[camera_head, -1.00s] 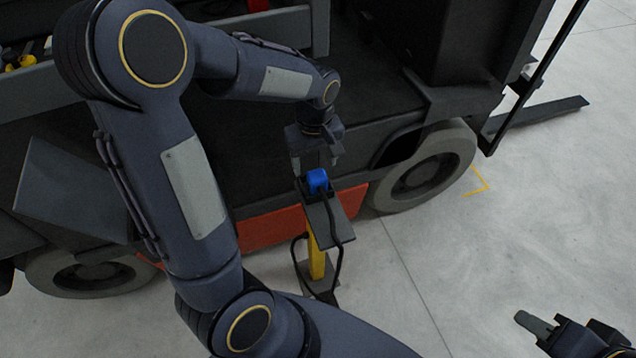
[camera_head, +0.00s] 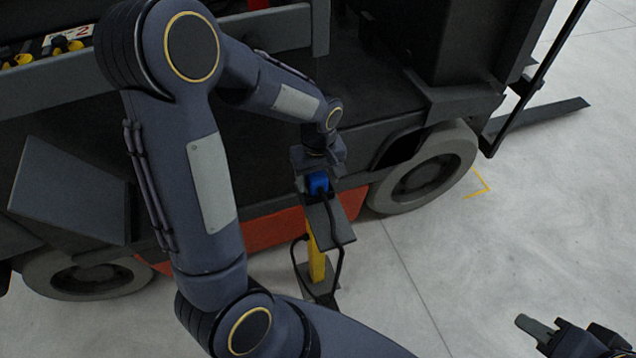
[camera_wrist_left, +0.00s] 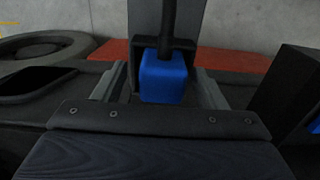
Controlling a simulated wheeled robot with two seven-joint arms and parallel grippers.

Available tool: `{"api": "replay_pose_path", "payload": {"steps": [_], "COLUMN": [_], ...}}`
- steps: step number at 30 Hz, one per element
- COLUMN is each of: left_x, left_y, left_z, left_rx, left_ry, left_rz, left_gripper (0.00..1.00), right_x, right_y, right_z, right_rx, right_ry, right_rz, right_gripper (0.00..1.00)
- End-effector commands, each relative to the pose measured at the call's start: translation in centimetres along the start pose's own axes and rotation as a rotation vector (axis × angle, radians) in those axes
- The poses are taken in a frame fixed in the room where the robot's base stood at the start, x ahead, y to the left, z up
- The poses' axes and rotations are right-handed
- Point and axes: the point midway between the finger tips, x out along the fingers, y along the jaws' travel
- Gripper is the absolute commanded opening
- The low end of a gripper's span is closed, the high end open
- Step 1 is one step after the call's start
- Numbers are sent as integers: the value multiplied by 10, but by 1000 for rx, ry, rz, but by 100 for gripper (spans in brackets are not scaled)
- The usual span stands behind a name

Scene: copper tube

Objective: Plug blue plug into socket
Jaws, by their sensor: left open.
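The blue plug (camera_head: 318,183) sits upright in a dark holder at the end of a grey plate on a yellow post, its black cable running down. In the left wrist view the blue plug (camera_wrist_left: 164,78) lies between the two fingers of my left gripper (camera_wrist_left: 163,88), with a gap on each side. My left gripper (camera_head: 318,172) is open and low over the plug, not closed on it. My right gripper (camera_head: 565,330) is at the lower right, empty, partly cut off by the frame. I cannot identify the socket for certain.
A dark vehicle with grey wheels (camera_head: 424,168) and an orange-red lower panel (camera_head: 275,232) stands behind the post (camera_head: 316,258). Yellow-and-black parts (camera_head: 62,44) show at the upper left. A dark box (camera_wrist_left: 290,92) with a blue edge is at the wrist view's right.

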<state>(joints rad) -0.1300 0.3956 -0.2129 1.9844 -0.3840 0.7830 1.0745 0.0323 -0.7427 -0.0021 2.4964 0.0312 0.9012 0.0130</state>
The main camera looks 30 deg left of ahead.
Motion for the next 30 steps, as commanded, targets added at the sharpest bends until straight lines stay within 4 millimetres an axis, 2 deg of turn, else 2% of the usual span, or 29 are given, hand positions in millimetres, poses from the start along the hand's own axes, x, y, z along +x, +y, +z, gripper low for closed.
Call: {"api": "replay_pose_path", "payload": {"steps": [3,12,14,23,26,30], "left_x": [0,0,0,-4,-11,-31], "left_y": [0,0,0,0,1,1], "left_z": [0,0,0,0,0,-1], "left_rx": [0,0,1,1,1,1], "left_ry": [0,0,0,1,1,3], "left_rz": [0,0,1,1,1,4], "left_gripper": [65,26,20,20,20,20], "right_x": [0,0,0,-1,-2,-6], "right_y": [0,0,0,0,-1,-3], "right_z": [0,0,0,0,-1,-3], "right_rx": [0,0,0,0,0,0], "right_ry": [0,0,0,0,0,0], "right_rz": [0,0,0,0,0,0], "right_gripper": [33,33,33,33,33,33]}}
